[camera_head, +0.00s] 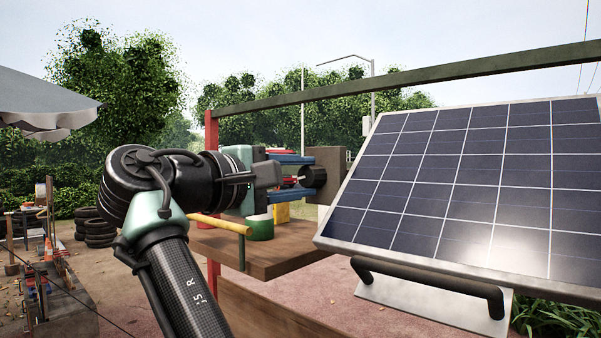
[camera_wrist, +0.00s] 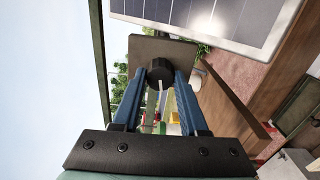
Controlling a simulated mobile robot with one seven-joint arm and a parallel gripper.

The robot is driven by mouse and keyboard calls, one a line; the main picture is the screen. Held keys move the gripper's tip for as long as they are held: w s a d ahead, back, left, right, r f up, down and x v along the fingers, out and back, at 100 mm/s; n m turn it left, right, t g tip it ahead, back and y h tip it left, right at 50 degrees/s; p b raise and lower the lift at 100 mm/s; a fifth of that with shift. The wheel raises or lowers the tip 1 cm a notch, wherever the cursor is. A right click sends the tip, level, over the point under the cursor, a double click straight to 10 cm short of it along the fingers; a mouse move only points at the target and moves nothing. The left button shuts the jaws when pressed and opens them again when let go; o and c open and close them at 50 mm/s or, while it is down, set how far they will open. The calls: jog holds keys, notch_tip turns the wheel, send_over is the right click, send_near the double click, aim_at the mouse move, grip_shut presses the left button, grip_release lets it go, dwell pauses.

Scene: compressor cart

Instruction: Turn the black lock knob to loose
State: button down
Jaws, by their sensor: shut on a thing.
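The black lock knob (camera_head: 314,177) sticks out from the face of a brown plate (camera_head: 331,160) at the centre of the head view. In the wrist view the knob (camera_wrist: 159,71) sits between the tips of my two blue fingers, with a pale pointer mark on its near side. My gripper (camera_wrist: 160,76) is shut on the knob, one finger on each side. In the head view my gripper (camera_head: 309,176) reaches to the knob from the left. The marks around the knob cannot be read.
A tilted solar panel (camera_head: 470,185) stands close on the right, with a black handle bar (camera_head: 430,287) below it. A brown wooden shelf (camera_head: 265,257) lies under my gripper, bearing a green container (camera_head: 260,229). A long dark rail (camera_head: 440,76) runs above.

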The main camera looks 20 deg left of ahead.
jog(key=shift+a+n+p, duration=0.1)
jog(key=shift+n+p, duration=0.25)
jog(key=shift+n, duration=1.25)
jog(key=shift+c, duration=2.2)
grip_release()
jog(key=shift+s, duration=0.1)
jog(key=shift+s+a+f+b, duration=0.15)
jog(key=shift+s+b, duration=0.2)
jog(key=shift+b, duration=0.05)
jog(key=b+v, duration=0.5)
jog(key=v, duration=0.7)
jog(key=shift+b, duration=0.35)
